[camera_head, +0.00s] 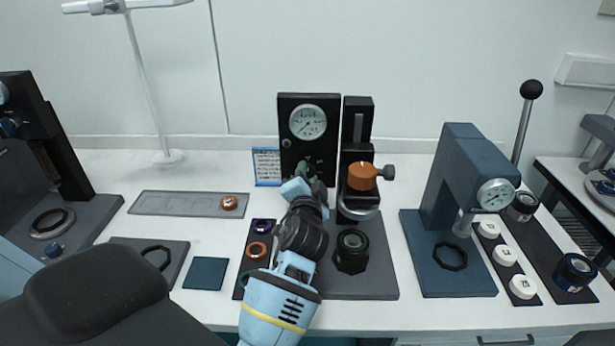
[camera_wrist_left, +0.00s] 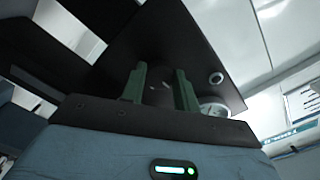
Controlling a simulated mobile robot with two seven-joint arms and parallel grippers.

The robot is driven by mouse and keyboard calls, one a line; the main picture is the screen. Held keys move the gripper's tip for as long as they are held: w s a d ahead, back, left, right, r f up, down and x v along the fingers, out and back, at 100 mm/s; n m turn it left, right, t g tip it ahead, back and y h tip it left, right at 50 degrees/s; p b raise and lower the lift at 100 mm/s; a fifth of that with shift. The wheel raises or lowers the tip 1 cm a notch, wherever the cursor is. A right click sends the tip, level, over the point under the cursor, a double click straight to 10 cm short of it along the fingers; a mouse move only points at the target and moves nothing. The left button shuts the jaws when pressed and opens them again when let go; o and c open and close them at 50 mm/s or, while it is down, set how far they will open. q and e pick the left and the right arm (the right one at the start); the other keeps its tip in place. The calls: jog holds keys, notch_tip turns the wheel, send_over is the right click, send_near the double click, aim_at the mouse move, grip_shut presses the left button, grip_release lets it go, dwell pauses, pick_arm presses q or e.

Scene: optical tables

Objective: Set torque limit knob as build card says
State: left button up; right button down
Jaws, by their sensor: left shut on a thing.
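The black gauge panel (camera_head: 291,133) stands at the back of the table with a round white dial (camera_head: 307,122) on its upper front. My left gripper (camera_head: 308,170) is at the lower front of this panel, shut on the torque limit knob, which the fingers and wrist hide in the head view. In the left wrist view the two green fingers (camera_wrist_left: 160,88) point at the dark panel face (camera_wrist_left: 150,40), with a gap between them. The knob does not show clearly there. The build card (camera_head: 266,167), blue-edged and white, stands left of the panel; its text is too small to read. My right gripper is not in view.
A black stand with an orange knob (camera_head: 362,176) is close to the right of my gripper. A black round part (camera_head: 351,251) stands on the grey base plate (camera_head: 370,284). A blue press (camera_head: 452,175) is further right. A grey tray (camera_head: 160,203) lies left.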

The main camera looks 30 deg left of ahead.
pick_arm(q)
jog(key=o, duration=1)
jog(key=shift+c, duration=0.2)
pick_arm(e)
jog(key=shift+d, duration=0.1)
pick_arm(q)
jog(key=shift+s, duration=0.15)
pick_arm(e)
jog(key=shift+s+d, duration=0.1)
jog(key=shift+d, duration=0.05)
